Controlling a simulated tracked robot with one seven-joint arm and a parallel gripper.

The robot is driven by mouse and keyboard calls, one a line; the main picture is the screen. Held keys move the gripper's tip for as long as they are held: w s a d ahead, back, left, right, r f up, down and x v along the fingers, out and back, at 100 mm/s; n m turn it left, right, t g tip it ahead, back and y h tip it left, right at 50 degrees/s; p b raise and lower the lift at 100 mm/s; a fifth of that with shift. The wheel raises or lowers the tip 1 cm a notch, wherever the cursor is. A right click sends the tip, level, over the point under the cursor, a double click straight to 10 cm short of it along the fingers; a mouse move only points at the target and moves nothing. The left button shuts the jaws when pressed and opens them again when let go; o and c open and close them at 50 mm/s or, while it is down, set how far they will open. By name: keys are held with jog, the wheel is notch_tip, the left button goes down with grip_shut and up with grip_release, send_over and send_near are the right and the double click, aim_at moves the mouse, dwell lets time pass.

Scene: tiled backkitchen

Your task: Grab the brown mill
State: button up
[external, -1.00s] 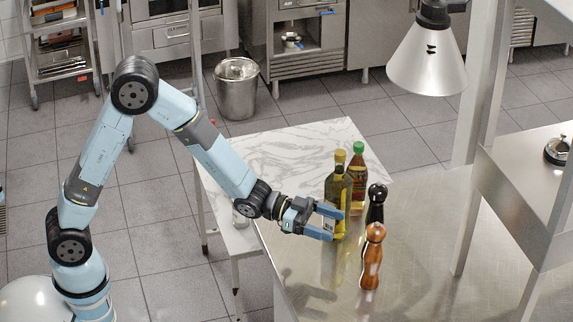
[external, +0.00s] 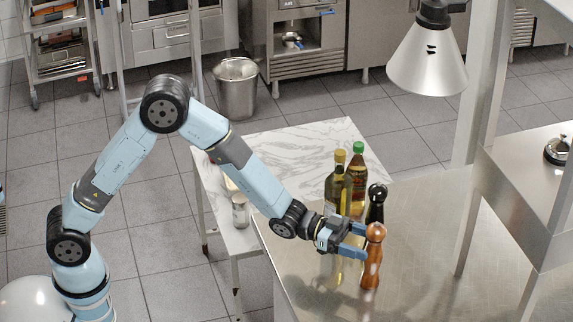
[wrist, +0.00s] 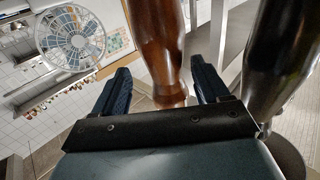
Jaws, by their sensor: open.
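The brown mill (external: 373,262) stands upright on the steel counter, nearest the front of the group. In the wrist view the brown mill (wrist: 160,45) stands between the two fingers, with a gap to each side; how deep it sits between them is hard to tell. My gripper (external: 358,243) is open at the upper part of the mill, reaching in from the left. In the wrist view my gripper (wrist: 163,88) shows both fingers apart.
A black mill (external: 377,203) stands just behind the brown one; it is close on the right in the wrist view (wrist: 280,60). A yellow-capped oil bottle (external: 340,190) and a green-capped bottle (external: 357,172) stand behind. The steel counter (external: 430,240) is clear to the right.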

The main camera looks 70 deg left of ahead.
jog(key=x, duration=0.5)
jog(key=shift+w+a+f, duration=0.2)
jog(key=shift+w+f, duration=0.05)
jog(key=shift+w, duration=0.05)
jog(key=shift+c, duration=0.4)
grip_shut()
